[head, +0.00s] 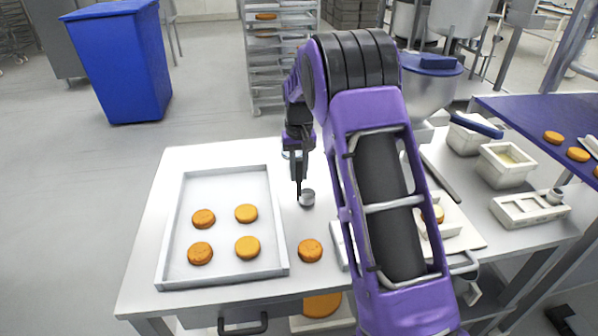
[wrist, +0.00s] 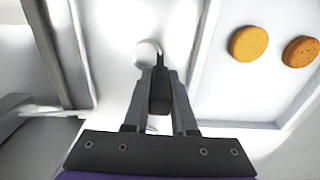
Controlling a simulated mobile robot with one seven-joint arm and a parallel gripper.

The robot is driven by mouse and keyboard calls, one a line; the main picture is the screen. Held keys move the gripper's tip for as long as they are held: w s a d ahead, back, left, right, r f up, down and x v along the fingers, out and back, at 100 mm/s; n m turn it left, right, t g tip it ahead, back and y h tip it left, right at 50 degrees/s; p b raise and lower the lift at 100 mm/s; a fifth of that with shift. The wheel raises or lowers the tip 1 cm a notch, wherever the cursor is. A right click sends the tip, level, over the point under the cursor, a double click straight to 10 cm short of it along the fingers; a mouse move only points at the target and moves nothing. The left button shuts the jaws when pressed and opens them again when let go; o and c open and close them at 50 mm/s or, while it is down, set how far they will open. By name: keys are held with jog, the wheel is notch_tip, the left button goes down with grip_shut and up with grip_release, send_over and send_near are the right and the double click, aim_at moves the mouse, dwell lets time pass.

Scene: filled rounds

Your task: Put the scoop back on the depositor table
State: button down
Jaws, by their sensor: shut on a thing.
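My gripper (head: 299,178) points down over the pale table (head: 150,240), between the tray and my arm in the head view. It is shut on the dark handle of the scoop (head: 307,198), whose small round metal bowl shows below the fingers. In the wrist view my gripper (wrist: 160,88) has both fingers against the handle, and the bowl of the scoop (wrist: 147,52) lies beyond the tips. I cannot tell whether the bowl touches the table.
A white tray (head: 175,245) with several orange-brown rounds stands left of the scoop. A loose round (head: 310,250) lies nearer on the table. White tubs (head: 505,163) and a depositor hopper (head: 431,85) stand right. My arm hides part of the table.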

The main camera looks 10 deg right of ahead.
jog(key=shift+f, duration=0.2)
jog(key=c, duration=0.7)
grip_release()
jog(key=shift+r, duration=0.1)
notch_tip(320, 180, up, 12)
jog(key=shift+r+p, duration=0.1)
jog(key=shift+p, duration=0.55)
